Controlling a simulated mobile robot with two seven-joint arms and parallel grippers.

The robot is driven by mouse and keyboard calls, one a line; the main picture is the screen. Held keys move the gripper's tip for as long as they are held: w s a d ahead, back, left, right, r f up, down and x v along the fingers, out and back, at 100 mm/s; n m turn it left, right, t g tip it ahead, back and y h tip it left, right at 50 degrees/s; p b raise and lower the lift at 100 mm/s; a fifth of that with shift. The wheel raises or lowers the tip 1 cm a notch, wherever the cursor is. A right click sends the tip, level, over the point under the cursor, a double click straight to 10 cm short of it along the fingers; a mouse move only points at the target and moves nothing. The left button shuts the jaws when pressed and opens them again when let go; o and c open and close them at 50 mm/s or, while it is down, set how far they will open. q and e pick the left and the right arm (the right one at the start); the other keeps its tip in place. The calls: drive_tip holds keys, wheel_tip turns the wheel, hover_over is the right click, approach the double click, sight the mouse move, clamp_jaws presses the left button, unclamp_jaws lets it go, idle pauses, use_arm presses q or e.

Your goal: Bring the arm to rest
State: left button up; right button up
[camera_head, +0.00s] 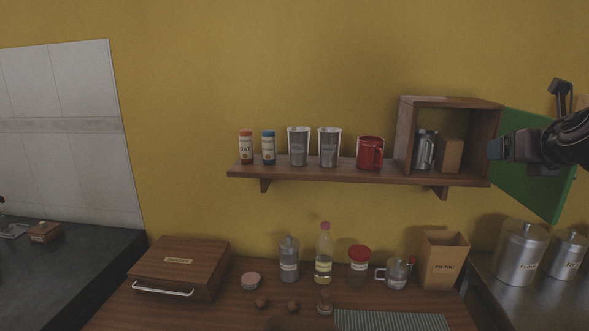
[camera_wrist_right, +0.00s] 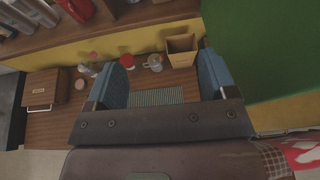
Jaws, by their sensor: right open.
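My right gripper (camera_head: 498,148) is raised at the right of the head view, in front of the open green door (camera_head: 541,165) of the wall cubby. In the right wrist view its two blue fingers (camera_wrist_right: 164,77) are wide apart with nothing between them. Beyond them show the table, the striped mat (camera_wrist_right: 157,96) and a paper bag (camera_wrist_right: 181,50). Steel canisters (camera_head: 520,257) and (camera_head: 566,256) stand on the right counter, below the gripper. A smaller steel canister (camera_head: 425,151) is inside the cubby beside a brown box (camera_head: 450,155). My left gripper is not in view.
The wall shelf (camera_head: 330,175) holds shakers, two metal cups (camera_head: 298,147) and a red mug (camera_head: 370,153). The wooden table has a breadbox (camera_head: 180,266), a bottle (camera_head: 324,256), jars and a paper bag (camera_head: 443,260). The wall above the shelf is clear.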

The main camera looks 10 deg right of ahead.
drive_tip(key=s+a+f+m+g, duration=0.1)
drive_tip(key=s+f+m, duration=0.35)
drive_tip(key=f, duration=0.55)
drive_tip(key=s+a+f+m+g, duration=0.1)
drive_tip(key=s+f+m, duration=0.3)
drive_tip(key=f, duration=0.7)
drive_tip(key=s+a+f+m+g, duration=0.1)
drive_tip(key=s+a+f+m, duration=0.15)
drive_tip(key=f+m, duration=0.55)
drive_tip(key=s+a+f+m+g+y, duration=0.2)
drive_tip(key=s+a+f+m+g, duration=0.1)
drive_tip(key=s+a+f+m, duration=0.55)
drive_tip(key=s+a+f+m+g+y, duration=0.1)
drive_tip(key=s+a+f+m+g, duration=0.3)
drive_tip(key=s+a+f+m, duration=0.45)
drive_tip(key=w+a+f+n+t+y, duration=0.1)
drive_tip(key=w+a+f+n+t, duration=0.1)
drive_tip(key=w+f+t, duration=0.3)
drive_tip(key=shift+w+a+f+t, duration=0.2)
drive_tip(key=shift+a+f+t, duration=0.15)
drive_tip(key=shift+f+t, duration=1.25)
